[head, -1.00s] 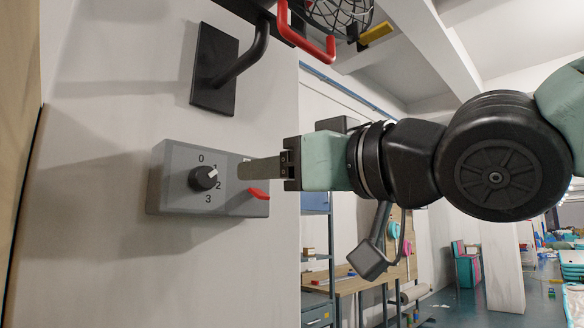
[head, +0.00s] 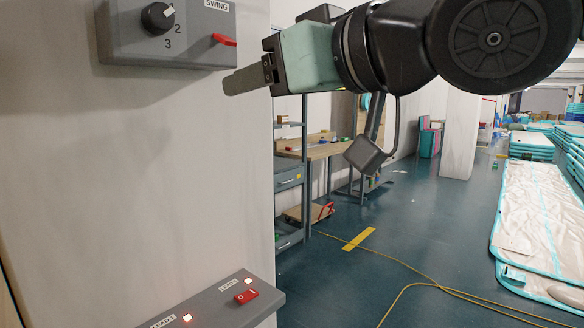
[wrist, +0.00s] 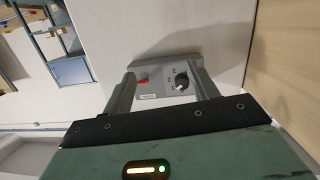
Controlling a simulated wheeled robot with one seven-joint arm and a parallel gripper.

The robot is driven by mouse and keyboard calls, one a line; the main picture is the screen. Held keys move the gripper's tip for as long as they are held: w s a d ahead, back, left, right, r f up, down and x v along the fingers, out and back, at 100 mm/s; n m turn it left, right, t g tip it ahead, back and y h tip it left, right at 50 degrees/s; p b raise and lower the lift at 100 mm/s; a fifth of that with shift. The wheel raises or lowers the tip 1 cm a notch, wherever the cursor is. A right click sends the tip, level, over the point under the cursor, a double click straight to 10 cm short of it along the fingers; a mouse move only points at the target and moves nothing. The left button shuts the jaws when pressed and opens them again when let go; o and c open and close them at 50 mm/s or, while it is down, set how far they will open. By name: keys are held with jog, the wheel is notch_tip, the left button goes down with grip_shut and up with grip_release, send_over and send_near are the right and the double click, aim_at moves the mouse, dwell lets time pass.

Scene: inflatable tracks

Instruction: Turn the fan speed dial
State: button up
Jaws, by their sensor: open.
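The fan speed dial (head: 157,17) is a round black knob with a white pointer mark, on a grey wall-mounted control box (head: 190,52). The mark points up and to the right; the 2 and 3 labels show, and the box's top is cut off. My gripper (head: 236,82) appears just below the box's lower right corner, apart from the dial. In the wrist view my gripper (wrist: 165,88) is open and empty. The dial (wrist: 181,82) shows beyond and between the fingers, nearer the right finger.
A red lever (head: 224,40) labelled SWING sits right of the dial. A lower grey panel (head: 215,303) carries a red switch (head: 246,296) and lit lamps. Shelves and a workbench (head: 312,150) stand behind. Open floor (head: 410,235) lies to the right, with a yellow cable.

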jog(key=s+d+f+m+g+h, duration=0.15)
jog(key=d+f+h, duration=0.25)
jog(key=f, duration=0.8)
jog(key=s+d+f+m+g+h, duration=0.1)
jog(key=s+d+f+g+h, duration=0.2)
jog(key=f, duration=0.9)
jog(key=s+d+f+g+h, duration=0.4)
jog(key=s+d+f+g, duration=0.2)
jog(key=s+d+f, duration=0.4)
jog(key=shift+s+f, duration=0.15)
jog(key=shift+f, duration=0.5)
jog(key=shift+g, duration=0.25)
